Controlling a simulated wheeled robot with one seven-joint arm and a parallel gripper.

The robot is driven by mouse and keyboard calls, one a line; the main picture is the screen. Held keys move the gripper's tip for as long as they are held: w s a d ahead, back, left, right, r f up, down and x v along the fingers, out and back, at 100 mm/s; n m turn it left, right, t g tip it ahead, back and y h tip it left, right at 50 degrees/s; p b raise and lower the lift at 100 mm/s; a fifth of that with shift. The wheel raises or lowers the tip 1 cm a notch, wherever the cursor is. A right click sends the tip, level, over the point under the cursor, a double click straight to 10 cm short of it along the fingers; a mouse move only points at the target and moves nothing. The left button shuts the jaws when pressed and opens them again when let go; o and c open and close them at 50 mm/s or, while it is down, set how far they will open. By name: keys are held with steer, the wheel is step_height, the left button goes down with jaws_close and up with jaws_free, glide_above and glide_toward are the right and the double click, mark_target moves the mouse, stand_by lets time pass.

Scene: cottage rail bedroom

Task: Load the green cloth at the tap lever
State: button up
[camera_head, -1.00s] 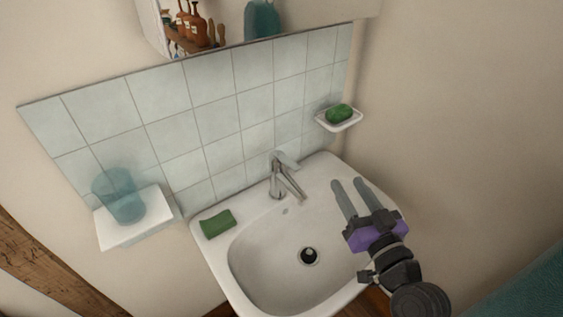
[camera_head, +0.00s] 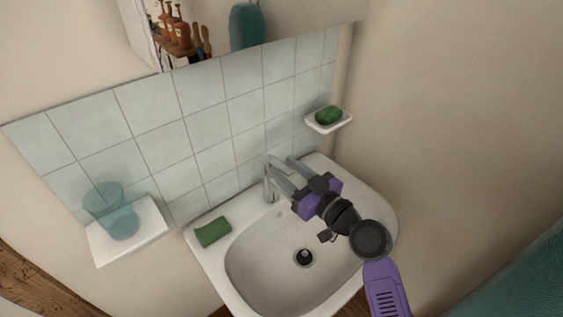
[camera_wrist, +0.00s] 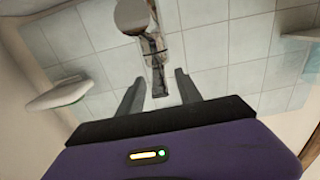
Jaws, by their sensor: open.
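The green cloth (camera_head: 213,232) lies folded on the back left corner of the white sink (camera_head: 203,264). The chrome tap (camera_head: 269,183) stands at the middle of the sink's back edge. My gripper (camera_head: 283,170) is open and empty, its fingers pointing at the tap from the right. In the head view the fingers partly cover the tap and its lever. In the wrist view the tap (camera_wrist: 153,48) appears between and beyond the open fingers (camera_wrist: 158,92). I cannot tell whether a finger touches it. The cloth does not show in the wrist view.
A green soap (camera_head: 328,115) sits in a white wall dish (camera_head: 342,121) at right. A translucent blue cup (camera_head: 119,215) stands on a white shelf (camera_head: 150,237) at left. A tiled wall (camera_head: 200,130) rises close behind the tap, with a mirror above. The basin is empty.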

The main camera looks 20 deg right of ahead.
steer(key=shift+x, duration=0.9)
steer(key=shift+c, duration=0.4)
jaws_close()
stand_by(0.5)
